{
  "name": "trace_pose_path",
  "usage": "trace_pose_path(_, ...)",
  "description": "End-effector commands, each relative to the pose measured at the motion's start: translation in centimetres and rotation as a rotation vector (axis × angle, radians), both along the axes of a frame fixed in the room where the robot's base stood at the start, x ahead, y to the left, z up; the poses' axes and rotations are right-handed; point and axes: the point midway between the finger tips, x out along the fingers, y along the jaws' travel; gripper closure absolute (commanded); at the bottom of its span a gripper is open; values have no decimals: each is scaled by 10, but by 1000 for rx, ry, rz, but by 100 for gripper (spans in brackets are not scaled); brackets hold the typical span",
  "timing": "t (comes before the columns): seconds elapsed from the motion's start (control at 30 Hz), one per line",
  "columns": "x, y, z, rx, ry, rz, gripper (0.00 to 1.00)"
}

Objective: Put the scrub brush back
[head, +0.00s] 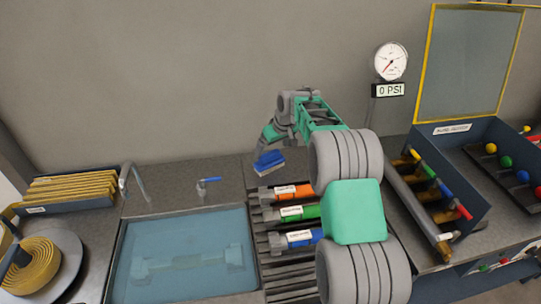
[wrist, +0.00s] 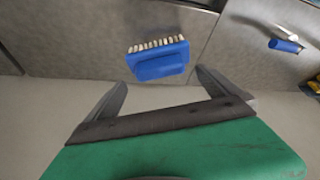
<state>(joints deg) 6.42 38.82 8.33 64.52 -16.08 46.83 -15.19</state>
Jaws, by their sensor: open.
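The scrub brush (head: 269,162) has a blue body and pale bristles on its lower side. A gap shows between each finger and the brush, and nothing is held.
A water-filled sink (head: 190,222) with a grey object in it lies left, with a faucet (head: 135,182) and blue-handled valve (head: 208,182) behind. A slatted rack (head: 268,247) holds labelled orange, green and blue tools. An open blue box (head: 470,140) stands right.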

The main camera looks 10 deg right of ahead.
Motion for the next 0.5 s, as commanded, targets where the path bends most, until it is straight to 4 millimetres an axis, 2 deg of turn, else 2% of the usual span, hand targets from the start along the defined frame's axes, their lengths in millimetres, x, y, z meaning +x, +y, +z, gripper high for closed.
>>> trace_pose_path(0.1, -11, -6, 28, -1, -4, -2, 0)
trace_pose_path(0.2, -19, -9, 48, -1, -2, -2, 0)
trace_pose_path(0.37, -27, -10, 65, 0, 0, -2, 0)
trace_pose_path(0.47, -45, -6, 82, -1, 2, -23, 0)
trace_pose_path(0.5, -60, -2, 92, -1, 4, -38, 0)
